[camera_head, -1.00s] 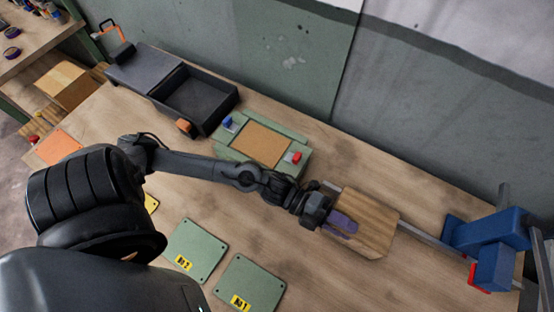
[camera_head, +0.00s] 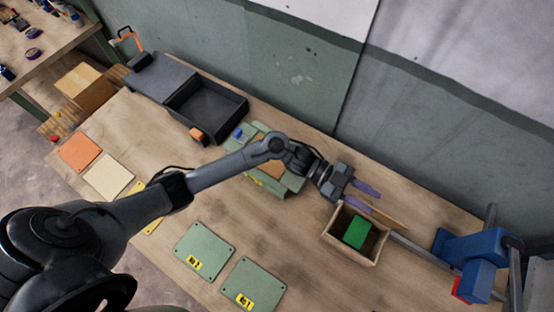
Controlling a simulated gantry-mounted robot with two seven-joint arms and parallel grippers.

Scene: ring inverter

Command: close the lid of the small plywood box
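The small plywood box (camera_head: 343,250) stands on the bench right of centre with its top open. A green block (camera_head: 358,231) lies inside it. The lid (camera_head: 390,215) stands raised at the box's back edge, seen nearly edge-on. My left gripper (camera_head: 374,203) is at the lid's left part. Its two purple fingers are apart, one behind the lid and one on the box side. Whether they touch the lid I cannot tell. The gripper hides the lid's left end. My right gripper is not in view.
A blue clamp-like device (camera_head: 470,250) with a grey bar stands to the right. A green fixture (camera_head: 266,190) lies under my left arm, and a dark open tray (camera_head: 205,110) is at the back left. Green plates (camera_head: 204,250) lie in front. Bare bench lies left of the box.

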